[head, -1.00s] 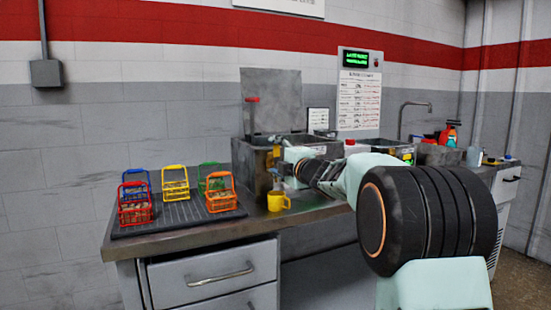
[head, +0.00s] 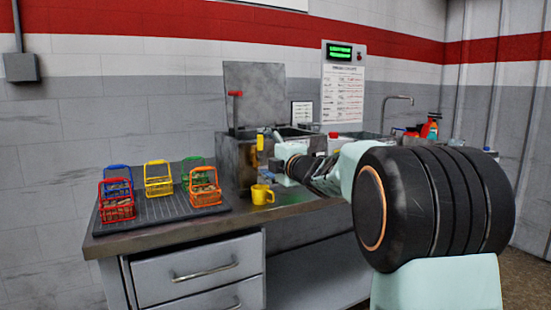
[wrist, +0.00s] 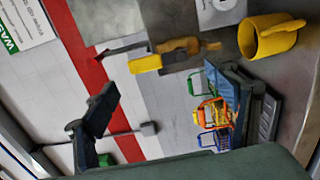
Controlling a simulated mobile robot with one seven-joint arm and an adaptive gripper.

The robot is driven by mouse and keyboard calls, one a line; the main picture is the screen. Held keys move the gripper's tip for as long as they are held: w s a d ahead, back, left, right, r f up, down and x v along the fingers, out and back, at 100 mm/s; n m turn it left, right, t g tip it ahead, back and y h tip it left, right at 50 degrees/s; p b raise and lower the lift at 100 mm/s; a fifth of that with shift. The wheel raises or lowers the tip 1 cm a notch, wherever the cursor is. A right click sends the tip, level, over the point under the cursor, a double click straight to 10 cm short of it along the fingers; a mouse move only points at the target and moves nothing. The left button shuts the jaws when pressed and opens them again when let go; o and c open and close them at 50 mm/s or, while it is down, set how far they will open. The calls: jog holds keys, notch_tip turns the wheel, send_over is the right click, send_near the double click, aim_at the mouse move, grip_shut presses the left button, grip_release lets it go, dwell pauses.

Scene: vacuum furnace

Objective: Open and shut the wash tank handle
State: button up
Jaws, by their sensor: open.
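The wash tank (head: 232,164) is a grey metal box on the bench, with its lid raised behind it. A small yellow handle (head: 260,142) stands at its front right edge. In the wrist view I see a yellow grip (wrist: 145,64) beside a yellow-brown fitting (wrist: 182,46); I cannot tell surely which is the tank handle. My gripper (head: 280,168) is just right of the tank front, close to the handle. In the wrist view its two dark fingers are wide apart with nothing between them, and the yellow grip lies beyond the gap.
A yellow mug (head: 262,194) stands on the bench just below my gripper. Several coloured wire baskets (head: 158,178) stand on a dark ribbed mat (head: 180,208) at left. A sink tap (head: 398,98) and bottles (head: 430,128) are at the back right. A drawer (head: 198,270) is below.

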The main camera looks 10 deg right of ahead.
jog(key=v, duration=0.8)
jog(key=shift+s+r, duration=0.1)
